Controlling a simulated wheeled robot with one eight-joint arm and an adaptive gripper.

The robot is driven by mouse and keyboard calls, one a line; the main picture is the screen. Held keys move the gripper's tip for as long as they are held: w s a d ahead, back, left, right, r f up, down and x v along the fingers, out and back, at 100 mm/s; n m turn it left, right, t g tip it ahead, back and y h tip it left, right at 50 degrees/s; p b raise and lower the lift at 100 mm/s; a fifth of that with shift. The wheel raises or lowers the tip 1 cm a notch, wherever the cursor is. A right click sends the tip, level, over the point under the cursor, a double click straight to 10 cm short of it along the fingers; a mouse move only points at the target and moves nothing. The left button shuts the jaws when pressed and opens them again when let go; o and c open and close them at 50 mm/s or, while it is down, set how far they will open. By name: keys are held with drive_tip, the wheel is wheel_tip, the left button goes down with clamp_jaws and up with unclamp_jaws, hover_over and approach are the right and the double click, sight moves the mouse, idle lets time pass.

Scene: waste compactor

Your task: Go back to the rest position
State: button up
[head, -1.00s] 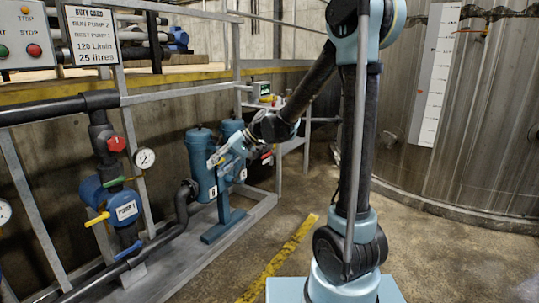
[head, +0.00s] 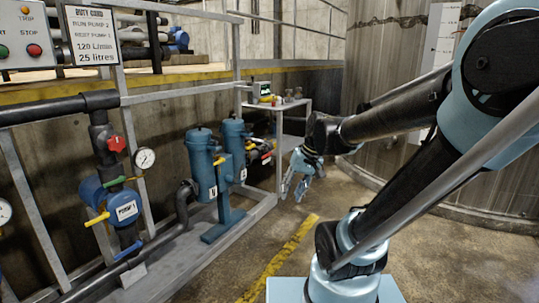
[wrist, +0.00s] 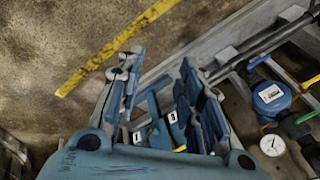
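My gripper (head: 303,190) hangs in free air to the right of the twin blue canisters, with its fingers pointing down toward the floor. In the wrist view my gripper (wrist: 161,62) has its two fingers spread apart, with nothing between them but background. The arm is bent low and stretches from the base at the lower right across the right side of the head view. No held object shows. The gripper appears clear of the canisters and the frame.
A large metal tank (head: 400,170) stands right. Floor with a yellow line (head: 280,258) is open.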

drive_tip(key=s+d+f+m+h, duration=0.1)
drive_tip(key=s+d+f+h, duration=0.2)
drive_tip(key=s+d+f, duration=0.3)
drive_tip(key=s+d, duration=0.3)
drive_tip(key=d, duration=0.2)
drive_tip(key=shift+d+h, duration=0.15)
drive_tip(key=shift+h, duration=0.15)
drive_tip(key=shift+s, duration=0.1)
